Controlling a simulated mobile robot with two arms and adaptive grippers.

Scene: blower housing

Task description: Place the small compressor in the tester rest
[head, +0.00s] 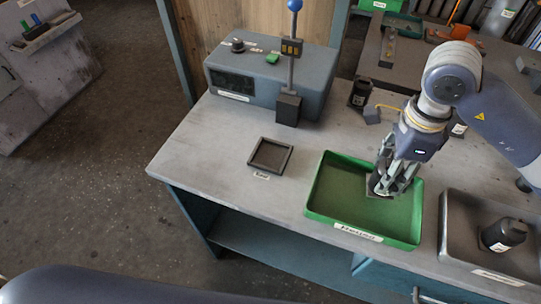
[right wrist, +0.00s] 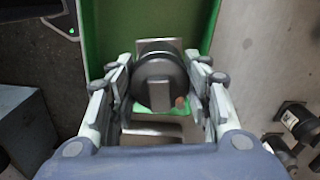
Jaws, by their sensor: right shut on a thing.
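The small compressor is a dark round body with a square metal plate, seen between the fingers in the right wrist view (right wrist: 158,77). In the head view it is mostly hidden by the fingers. My right gripper (head: 384,186) points down into the green tray (head: 318,196) and is shut on the compressor. I cannot tell whether the compressor touches the tray floor. The tester rest looks to be the small dark square frame (head: 253,154) on the bench left of the tray; it is empty. My left gripper is not in view.
A blue-grey tester box (head: 318,85) with a blue-knobbed lever post (head: 291,60) stands behind the frame. A grey tray (head: 452,240) at right holds a black cylindrical part (head: 503,234). Another dark cylinder (head: 360,93) stands behind the green tray. Bare bench lies between frame and green tray.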

